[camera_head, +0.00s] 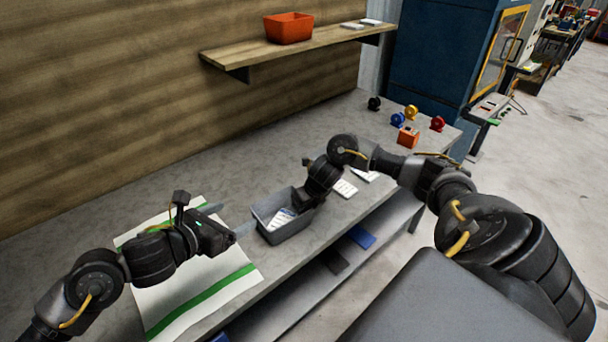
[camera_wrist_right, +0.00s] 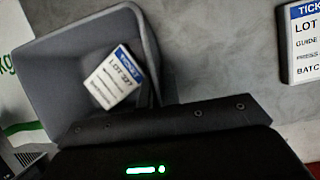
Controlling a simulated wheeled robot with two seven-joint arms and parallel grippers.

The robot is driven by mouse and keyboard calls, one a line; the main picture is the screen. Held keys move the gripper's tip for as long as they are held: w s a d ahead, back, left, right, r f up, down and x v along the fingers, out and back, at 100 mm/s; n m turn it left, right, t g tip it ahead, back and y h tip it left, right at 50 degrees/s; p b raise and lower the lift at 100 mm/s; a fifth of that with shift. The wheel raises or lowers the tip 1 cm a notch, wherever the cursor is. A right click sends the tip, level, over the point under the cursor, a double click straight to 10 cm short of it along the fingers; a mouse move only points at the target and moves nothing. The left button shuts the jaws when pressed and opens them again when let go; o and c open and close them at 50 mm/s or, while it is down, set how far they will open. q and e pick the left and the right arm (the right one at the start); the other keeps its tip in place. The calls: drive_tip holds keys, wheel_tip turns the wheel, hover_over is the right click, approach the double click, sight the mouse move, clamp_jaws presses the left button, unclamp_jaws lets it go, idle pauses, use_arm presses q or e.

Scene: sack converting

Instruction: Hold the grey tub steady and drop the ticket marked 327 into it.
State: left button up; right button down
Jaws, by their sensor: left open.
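The grey tub (camera_head: 285,235) stands on the bench near its front edge. In the right wrist view the tub (camera_wrist_right: 60,60) shows from above. The ticket marked LOT 327 (camera_wrist_right: 115,80) lies tilted inside it, and a white ticket (camera_head: 280,219) shows in the tub in the head view. My left gripper (camera_head: 238,216) is open and empty at the tub's left side; whether a finger touches the wall is unclear. My right gripper (camera_head: 307,203) is low at the tub's right end. Its fingers are hidden, so I cannot see their opening.
Another ticket (camera_wrist_right: 305,40) lies on the bench right of the tub; two white cards (camera_head: 345,188) show there. A green-striped white mat (camera_head: 190,290) lies at left. Coloured spools (camera_head: 411,112) and an orange block (camera_head: 408,137) stand far right. A shelf (camera_head: 330,37) overhangs the back.

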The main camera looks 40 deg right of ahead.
drive_tip(key=c, duration=1.5)
unclamp_jaws()
drive_tip(key=shift+c, duration=0.2)
drive_tip(key=v, duration=1.2)
